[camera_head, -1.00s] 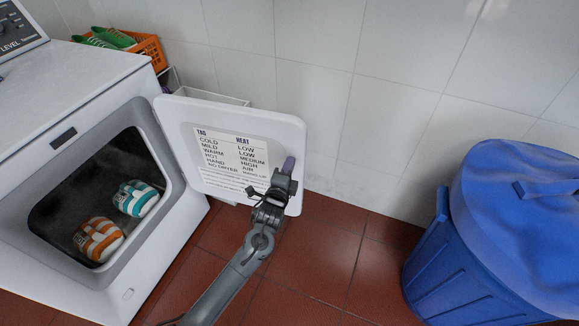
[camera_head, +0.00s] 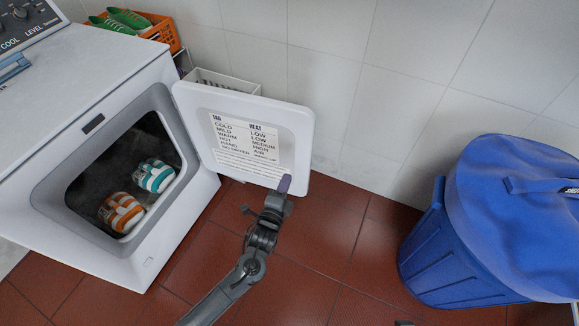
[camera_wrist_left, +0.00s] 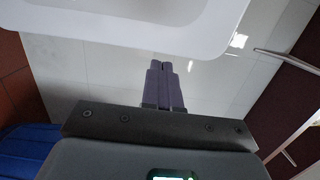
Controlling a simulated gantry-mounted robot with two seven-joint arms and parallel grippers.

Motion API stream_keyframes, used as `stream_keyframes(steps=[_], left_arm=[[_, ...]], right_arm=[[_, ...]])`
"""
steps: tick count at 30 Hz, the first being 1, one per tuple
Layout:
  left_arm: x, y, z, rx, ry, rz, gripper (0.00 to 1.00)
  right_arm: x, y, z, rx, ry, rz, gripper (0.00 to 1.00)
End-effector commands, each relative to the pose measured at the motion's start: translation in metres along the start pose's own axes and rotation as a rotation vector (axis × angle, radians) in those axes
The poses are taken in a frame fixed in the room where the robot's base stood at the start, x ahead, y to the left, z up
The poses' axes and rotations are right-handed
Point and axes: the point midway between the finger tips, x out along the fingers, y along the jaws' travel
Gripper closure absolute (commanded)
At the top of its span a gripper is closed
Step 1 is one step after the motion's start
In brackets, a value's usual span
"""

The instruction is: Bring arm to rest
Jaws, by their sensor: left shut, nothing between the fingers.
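My left gripper (camera_head: 284,186) is shut and empty, in front of the lower right edge of the open dryer door (camera_head: 300,135). I cannot tell whether it touches the door. In the left wrist view its two purple fingers (camera_wrist_left: 165,82) are together, with the white door edge (camera_wrist_left: 130,42) beyond them. My left arm reaches up from the bottom of the head view. My right gripper is not in view.
The white dryer (camera_head: 110,75) stands open at the left. Two striped items, orange (camera_head: 121,212) and teal (camera_head: 154,176), are inside. A blue bin (camera_head: 470,240) stands at the right. An orange basket (camera_head: 160,30) holds green shoes. Red floor (camera_head: 335,225) is clear between door and bin.

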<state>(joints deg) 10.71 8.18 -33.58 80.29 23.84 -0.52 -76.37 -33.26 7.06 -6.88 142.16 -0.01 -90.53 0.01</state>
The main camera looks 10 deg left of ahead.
Motion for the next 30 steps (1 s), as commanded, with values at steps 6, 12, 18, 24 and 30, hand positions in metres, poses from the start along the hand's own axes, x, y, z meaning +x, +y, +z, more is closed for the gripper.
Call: stream_keyframes(steps=[6, 12, 18, 24, 30], left_arm=[[-0.014, 0.003, 0.000, -0.001, -0.001, 0.010, 1.00], [-0.056, 0.032, 0.000, -0.021, -0.014, 0.107, 1.00], [-0.130, 0.012, 0.014, -0.143, -0.071, 0.221, 1.00], [-0.214, -0.038, 0.042, -0.523, -0.202, 0.513, 1.00], [-0.282, -0.094, 0.062, -0.879, -0.417, 0.763, 1.00]], right_arm=[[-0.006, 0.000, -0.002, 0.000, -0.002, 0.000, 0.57], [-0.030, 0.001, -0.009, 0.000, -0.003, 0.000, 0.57], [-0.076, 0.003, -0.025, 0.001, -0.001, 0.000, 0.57], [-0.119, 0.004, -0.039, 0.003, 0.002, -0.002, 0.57], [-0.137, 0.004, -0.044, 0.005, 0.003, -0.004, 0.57]])
